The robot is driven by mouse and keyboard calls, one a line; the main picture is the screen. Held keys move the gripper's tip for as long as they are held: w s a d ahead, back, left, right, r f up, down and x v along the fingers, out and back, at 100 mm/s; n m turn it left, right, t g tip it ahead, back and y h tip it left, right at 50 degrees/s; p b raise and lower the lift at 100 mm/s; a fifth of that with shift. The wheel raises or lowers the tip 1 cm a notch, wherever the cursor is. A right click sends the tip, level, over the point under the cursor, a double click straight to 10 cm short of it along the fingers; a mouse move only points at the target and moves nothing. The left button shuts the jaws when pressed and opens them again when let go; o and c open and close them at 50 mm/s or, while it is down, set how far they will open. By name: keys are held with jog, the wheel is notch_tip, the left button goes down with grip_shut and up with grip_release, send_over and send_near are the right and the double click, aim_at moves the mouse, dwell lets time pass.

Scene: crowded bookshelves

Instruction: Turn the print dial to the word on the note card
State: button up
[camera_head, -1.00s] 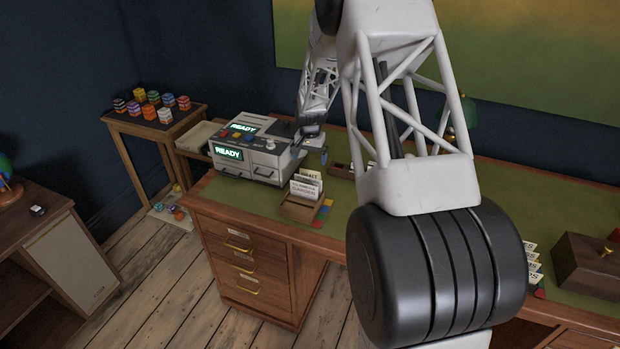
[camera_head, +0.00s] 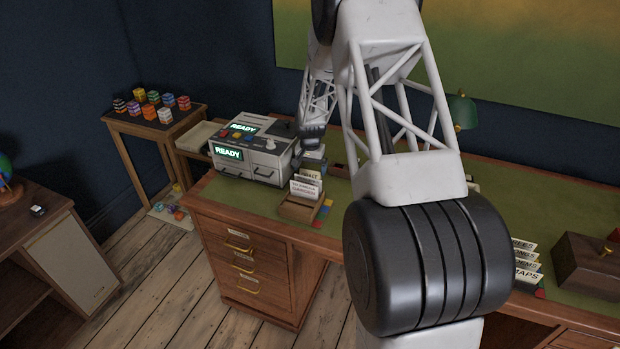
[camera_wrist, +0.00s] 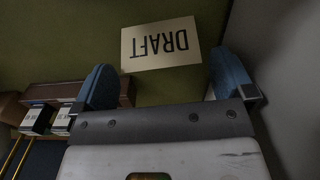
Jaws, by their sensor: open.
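The grey-white print machine (camera_head: 240,158) stands on the green desk top in the head view, with two lit READY displays. A small pale knob (camera_head: 271,144), which looks like the dial, is on its upper right; its setting is too small to read. A cream card (camera_wrist: 160,43) reading DRAFT, upside down in the wrist view, appears to lie on the green surface. My gripper (camera_wrist: 162,66) is open and empty, its blue fingers apart on either side of the card's near edge. In the head view my gripper (camera_head: 312,158) is just right of the machine.
A wooden card box (camera_head: 299,210) with upright cards stands in front of my gripper. A grey wall, seemingly the machine's side, is close to my right finger in the wrist view. A green lamp (camera_head: 462,112) and a brown box (camera_head: 590,267) are farther right.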

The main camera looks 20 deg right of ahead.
jog(key=shift+f, duration=1.45)
jog(key=c, duration=0.7)
jog(key=shift+r, duration=0.1)
notch_tip(320, 180, up, 18)
jog(key=shift+f, duration=0.1)
jog(key=shift+a, duration=0.1)
dwell(0.4)
jog(key=w+a+r+n, duration=0.1)
jog(key=a+r+n, duration=0.1)
jog(key=a+r, duration=0.2)
jog(key=w+a+r+n, duration=0.1)
jog(key=a+r+n, duration=0.2)
jog(key=a, duration=0.6)
jog(key=w+a+r+n, duration=0.1)
jog(key=a+r+n, duration=0.2)
jog(key=a, duration=0.4)
jog(key=shift+w+r, duration=0.2)
jog(key=shift+r, duration=0.7)
